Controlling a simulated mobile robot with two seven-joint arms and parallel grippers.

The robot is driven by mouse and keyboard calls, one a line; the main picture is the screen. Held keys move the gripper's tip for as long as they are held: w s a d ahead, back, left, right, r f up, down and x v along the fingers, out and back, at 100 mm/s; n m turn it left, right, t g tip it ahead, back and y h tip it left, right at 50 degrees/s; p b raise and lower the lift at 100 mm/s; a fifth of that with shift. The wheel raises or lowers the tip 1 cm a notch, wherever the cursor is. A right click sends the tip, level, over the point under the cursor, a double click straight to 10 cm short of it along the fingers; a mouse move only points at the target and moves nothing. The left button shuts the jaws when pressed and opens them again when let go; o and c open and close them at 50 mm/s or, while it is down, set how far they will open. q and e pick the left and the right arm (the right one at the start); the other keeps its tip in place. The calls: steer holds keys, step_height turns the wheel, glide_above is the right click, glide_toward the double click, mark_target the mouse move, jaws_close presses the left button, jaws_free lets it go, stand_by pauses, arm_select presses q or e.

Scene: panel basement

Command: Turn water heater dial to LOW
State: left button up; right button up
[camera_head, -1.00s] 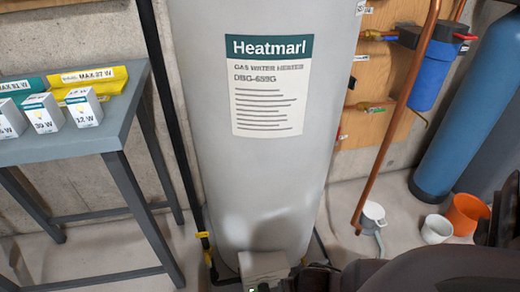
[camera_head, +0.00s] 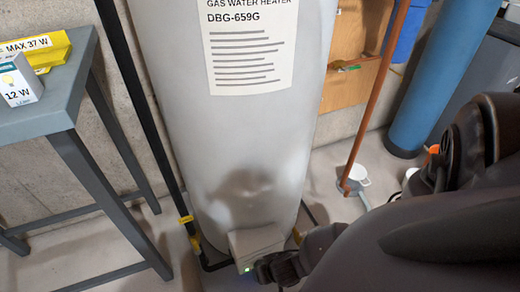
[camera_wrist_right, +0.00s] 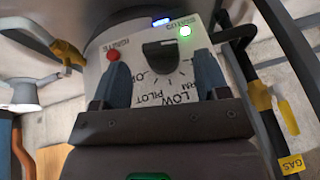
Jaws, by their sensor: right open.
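The grey control box (camera_head: 255,240) sits at the bottom front of the grey water heater (camera_head: 225,150). My right gripper (camera_head: 262,270) is in front of this box and partly covers it. In the right wrist view the black dial (camera_wrist_right: 165,57) is on the pale panel, seen upside down, with LOW, PILOT and partly hidden labels around it. I cannot tell exactly where the dial points. The fingers of my right gripper (camera_wrist_right: 162,82) are open, one on each side of the dial, with visible gaps to it. My left gripper is out of view.
A red ignite button (camera_wrist_right: 114,54) and a lit green status light (camera_wrist_right: 185,31) flank the dial. Yellow-handled pipes stand on both sides. A grey table (camera_head: 60,110) is at the left, and a copper pipe (camera_head: 375,100) and blue tank (camera_head: 440,80) at the right.

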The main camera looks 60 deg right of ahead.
arm_select(q)
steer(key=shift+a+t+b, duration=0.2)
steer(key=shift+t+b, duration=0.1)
steer(key=shift+b, duration=0.2)
arm_select(e)
steer(key=x, duration=0.2)
steer(key=shift+w+f, duration=0.2)
steer(key=shift+f, duration=0.15)
steer(key=c, duration=0.9)
